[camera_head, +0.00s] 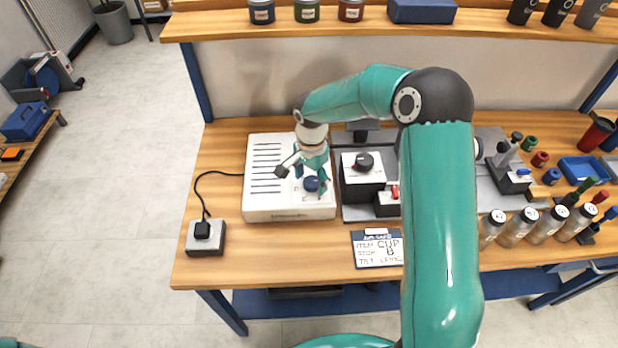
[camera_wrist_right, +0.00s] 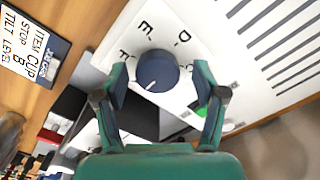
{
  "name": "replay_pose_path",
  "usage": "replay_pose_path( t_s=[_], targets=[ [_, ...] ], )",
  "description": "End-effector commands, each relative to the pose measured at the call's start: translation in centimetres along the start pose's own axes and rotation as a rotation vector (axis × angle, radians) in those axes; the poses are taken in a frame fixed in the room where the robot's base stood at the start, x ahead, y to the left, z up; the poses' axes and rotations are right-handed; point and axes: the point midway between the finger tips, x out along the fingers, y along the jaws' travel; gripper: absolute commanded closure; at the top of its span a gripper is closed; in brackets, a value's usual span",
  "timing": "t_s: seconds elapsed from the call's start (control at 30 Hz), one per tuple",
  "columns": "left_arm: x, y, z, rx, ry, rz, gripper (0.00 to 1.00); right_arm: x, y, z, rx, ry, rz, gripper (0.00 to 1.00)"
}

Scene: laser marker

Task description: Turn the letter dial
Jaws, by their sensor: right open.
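The letter dial is a round dark blue knob (camera_head: 312,184) on the white slotted box (camera_head: 262,209). In the right wrist view the knob (camera_wrist_right: 157,70) has a white pointer line toward the lower left of the picture. Letters E and D show above it; others near the fingers are partly covered. My right gripper (camera_head: 311,187) is over the box at the dial. In the wrist view its two fingers (camera_wrist_right: 160,88) are open, one on each side of the knob, with gaps visible. My left gripper is not in view.
A black-and-white unit with a dark knob (camera_head: 364,161) stands close right of the white box. A corded switch box (camera_head: 205,238) is at left. A shelf crosses behind.

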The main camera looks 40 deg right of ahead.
Motion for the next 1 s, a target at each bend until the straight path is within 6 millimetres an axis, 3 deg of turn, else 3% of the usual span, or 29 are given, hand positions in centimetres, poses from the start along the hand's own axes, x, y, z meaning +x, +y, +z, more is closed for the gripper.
replay_pose_path(
  t_s=[0.23,0.57,0.6,1.0],
  targets=[
    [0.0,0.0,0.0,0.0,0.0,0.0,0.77,0.1,0.0,0.0,0.0,0.0,0.0,0.31],
    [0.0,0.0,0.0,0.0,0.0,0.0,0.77,0.0,0.0,0.0,0.001,0.001,-0.002,0.86],
    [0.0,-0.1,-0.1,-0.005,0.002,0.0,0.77,0.0,-0.4,1.0,-0.008,0.0,-0.002,0.9],
    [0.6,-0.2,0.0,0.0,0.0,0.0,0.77,0.1,-0.4,0.1,-0.072,0.001,-0.008,0.9]
  ],
)
